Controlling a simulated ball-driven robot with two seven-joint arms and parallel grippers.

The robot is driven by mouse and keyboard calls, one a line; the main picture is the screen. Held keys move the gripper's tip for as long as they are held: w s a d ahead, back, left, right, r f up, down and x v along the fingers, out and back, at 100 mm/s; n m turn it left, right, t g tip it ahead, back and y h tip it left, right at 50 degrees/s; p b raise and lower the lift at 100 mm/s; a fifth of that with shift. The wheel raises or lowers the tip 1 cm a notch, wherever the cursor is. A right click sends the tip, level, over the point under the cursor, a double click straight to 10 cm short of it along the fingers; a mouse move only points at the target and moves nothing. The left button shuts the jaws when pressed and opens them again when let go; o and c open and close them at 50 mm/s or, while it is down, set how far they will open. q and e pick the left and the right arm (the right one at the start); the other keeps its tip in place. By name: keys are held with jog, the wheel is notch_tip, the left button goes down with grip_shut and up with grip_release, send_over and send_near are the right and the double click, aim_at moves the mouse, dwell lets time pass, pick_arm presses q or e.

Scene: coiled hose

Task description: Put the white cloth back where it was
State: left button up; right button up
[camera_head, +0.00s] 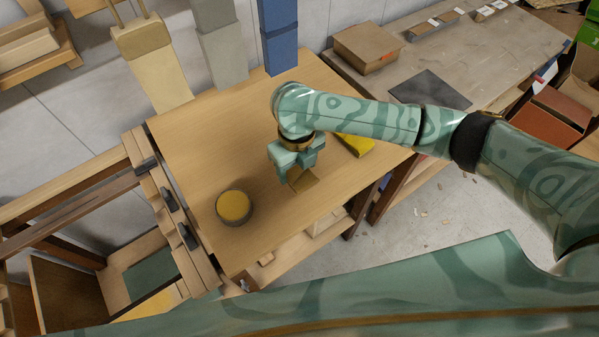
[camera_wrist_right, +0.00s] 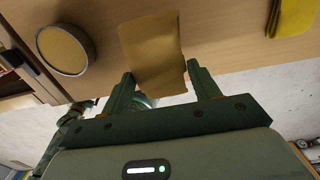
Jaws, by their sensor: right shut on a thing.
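My right gripper (camera_head: 298,165) is over the wooden table, its fingers shut on a tan, sheet-like piece (camera_head: 304,181). In the right wrist view, that tan piece (camera_wrist_right: 153,48) sticks out beyond the two fingertips (camera_wrist_right: 160,80), one at each side of it. I cannot tell whether it touches the table top. No plainly white cloth shows; a cream cloth (camera_head: 158,72) hangs at the wall behind the table, beside a grey cloth (camera_head: 218,45) and a blue one (camera_head: 279,35). My left gripper is not in view.
A round tin with a yellow top (camera_head: 234,207) stands on the wooden table (camera_head: 200,140), left of the gripper. A yellow folded cloth (camera_head: 355,145) lies near the right edge, partly behind my arm. A grey bench (camera_head: 480,60) with a cardboard box (camera_head: 368,47) stands at back right.

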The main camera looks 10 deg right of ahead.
aim_at(300, 170)
jog(key=w+f, duration=0.1)
jog(key=f, duration=0.1)
jog(key=w+d+f+b, duration=0.1)
jog(key=shift+w+f, duration=0.35)
jog(key=shift+f, duration=0.05)
jog(key=shift+w+d+f+b, duration=0.15)
jog(key=shift+f+b, duration=0.25)
jog(key=shift+f, duration=0.45)
jog(key=shift+w+f+b, duration=0.1)
jog(key=shift+f+b, duration=0.3)
jog(key=shift+f, duration=0.45)
jog(key=shift+f, duration=0.15)
jog(key=o, duration=0.9)
jog(key=shift+o, duration=0.2)
notch_tip(300, 170, up, 12)
jog(key=p, duration=0.4)
